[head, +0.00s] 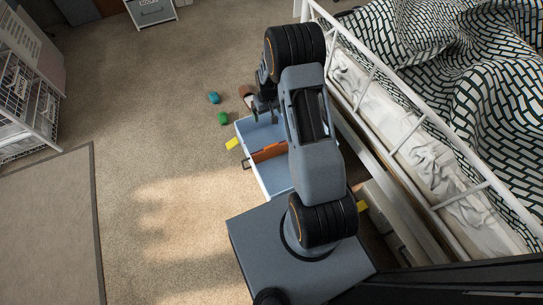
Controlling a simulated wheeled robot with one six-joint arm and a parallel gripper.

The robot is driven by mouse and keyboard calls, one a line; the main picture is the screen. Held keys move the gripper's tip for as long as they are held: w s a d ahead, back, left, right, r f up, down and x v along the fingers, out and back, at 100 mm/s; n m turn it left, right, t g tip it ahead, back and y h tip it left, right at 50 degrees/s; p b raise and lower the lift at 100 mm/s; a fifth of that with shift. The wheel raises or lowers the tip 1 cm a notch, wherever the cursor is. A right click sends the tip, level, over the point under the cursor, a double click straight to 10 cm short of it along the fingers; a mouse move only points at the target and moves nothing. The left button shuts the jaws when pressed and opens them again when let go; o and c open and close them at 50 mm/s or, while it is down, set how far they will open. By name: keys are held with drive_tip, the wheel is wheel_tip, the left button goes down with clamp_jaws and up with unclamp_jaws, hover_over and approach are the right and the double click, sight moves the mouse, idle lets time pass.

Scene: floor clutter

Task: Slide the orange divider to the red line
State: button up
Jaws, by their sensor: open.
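A light blue open drawer or bin (268,183) lies on the floor beside the bed, partly hidden behind my arm. An orange divider (268,153) stands across its inside; its right end is hidden by my arm. I cannot make out the red line. My gripper (264,115) is open above the far end of the bin, apart from the divider. It appears empty.
A teal object (214,97), a green object (223,118) and a brownish item (246,94) lie beyond the bin. A white-railed bed (410,120) bounds the right. A wire rack (25,100) stands left. Carpet between is clear.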

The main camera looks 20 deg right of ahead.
sight(271, 146)
drive_tip(key=f+b, duration=0.3)
drive_tip(key=f, duration=0.5)
drive_tip(key=d+f+b, duration=0.1)
drive_tip(key=f+b, duration=0.2)
drive_tip(key=f, duration=0.6)
drive_tip(key=f+b, duration=0.3)
drive_tip(key=f, duration=0.6)
drive_tip(key=shift+s+d, duration=0.15)
drive_tip(key=shift+d, duration=0.05)
drive_tip(key=shift+c, duration=0.2)
